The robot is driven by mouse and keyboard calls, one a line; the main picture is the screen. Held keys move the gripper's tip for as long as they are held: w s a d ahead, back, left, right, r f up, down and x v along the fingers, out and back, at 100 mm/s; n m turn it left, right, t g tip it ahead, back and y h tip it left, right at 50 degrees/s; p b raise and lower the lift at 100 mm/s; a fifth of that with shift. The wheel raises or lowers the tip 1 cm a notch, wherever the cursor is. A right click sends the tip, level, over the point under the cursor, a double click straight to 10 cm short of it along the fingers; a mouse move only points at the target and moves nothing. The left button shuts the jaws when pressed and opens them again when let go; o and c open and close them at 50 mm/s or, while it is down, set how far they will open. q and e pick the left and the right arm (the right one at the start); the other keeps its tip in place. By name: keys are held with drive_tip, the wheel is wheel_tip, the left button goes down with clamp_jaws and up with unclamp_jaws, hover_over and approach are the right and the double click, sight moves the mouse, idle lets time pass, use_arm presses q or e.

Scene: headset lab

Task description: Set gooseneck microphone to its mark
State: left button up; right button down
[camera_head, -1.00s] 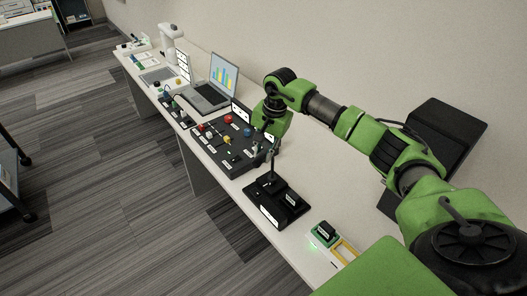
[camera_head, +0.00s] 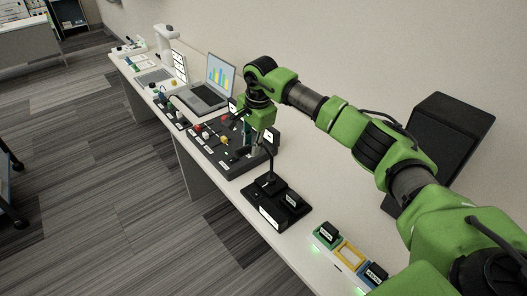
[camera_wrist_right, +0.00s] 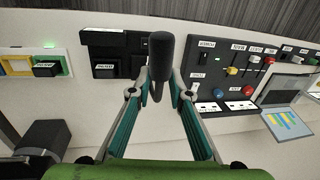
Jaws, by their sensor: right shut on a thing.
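The black gooseneck microphone (camera_head: 272,180) stands on a dark base unit (camera_head: 280,206) on the long white desk. Its neck rises from the base toward my right gripper (camera_head: 262,146). In the right wrist view the dark microphone head (camera_wrist_right: 160,54) points up between the two fingers. My right gripper (camera_wrist_right: 158,88) is shut on the microphone near its head; the exact contact is partly hidden. The base (camera_wrist_right: 105,45) shows behind it at the upper left. No mark for the microphone can be told for sure. My left gripper is not in view.
A control panel (camera_head: 208,152) with coloured knobs lies just left of the microphone. A laptop (camera_head: 200,98) stands beyond it. Coloured modules (camera_head: 348,255) lie near the desk's front right. A black monitor-like panel (camera_head: 440,140) stands by the wall. Bare desk (camera_head: 315,170) shows behind the base.

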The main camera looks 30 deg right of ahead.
drive_tip(key=shift+w+a+r+m+b, duration=0.15)
drive_tip(key=shift+w+m+b, duration=0.2)
drive_tip(key=shift+w+m, duration=0.25)
drive_tip(key=c, duration=2.2)
unclamp_jaws()
drive_tip(key=shift+o, duration=0.2)
wheel_tip(320, 180, up, 12)
drive_tip(key=s, duration=0.2)
drive_tip(key=shift+s, duration=0.15)
drive_tip(key=shift+f, duration=0.2)
